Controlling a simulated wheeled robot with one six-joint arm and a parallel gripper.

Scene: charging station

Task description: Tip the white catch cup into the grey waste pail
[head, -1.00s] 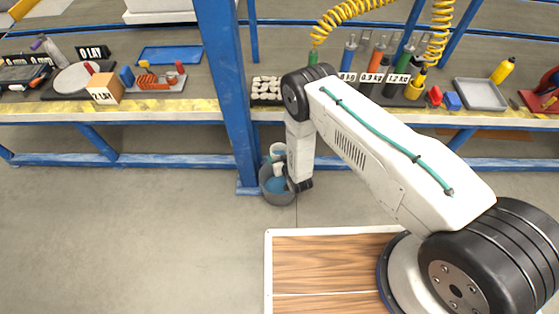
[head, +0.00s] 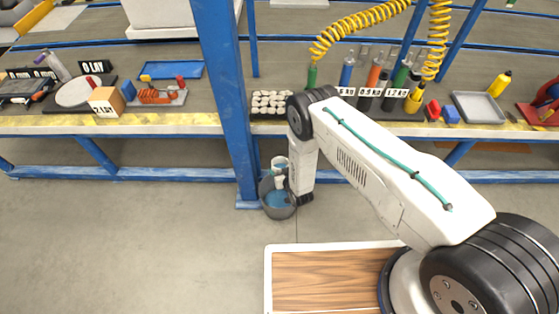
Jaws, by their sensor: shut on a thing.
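The grey waste pail (head: 268,206) stands on the floor beside the foot of the blue post, with blue showing inside it. The white catch cup (head: 279,162) is above the pail's far rim, with a teal patch near its top. The cup is small in view, and I cannot tell how far it is tilted. My gripper (head: 283,180) is at the cup over the pail, shut on it. My forearm and wrist hide most of the fingers and the right side of the pail.
The blue post (head: 230,100) rises just left of the pail. Behind is a workbench (head: 180,120) with a yellow-marked edge, carrying bottles, trays and labelled blocks. A blue rail (head: 150,173) runs low beneath it. The floor left of the pail is clear.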

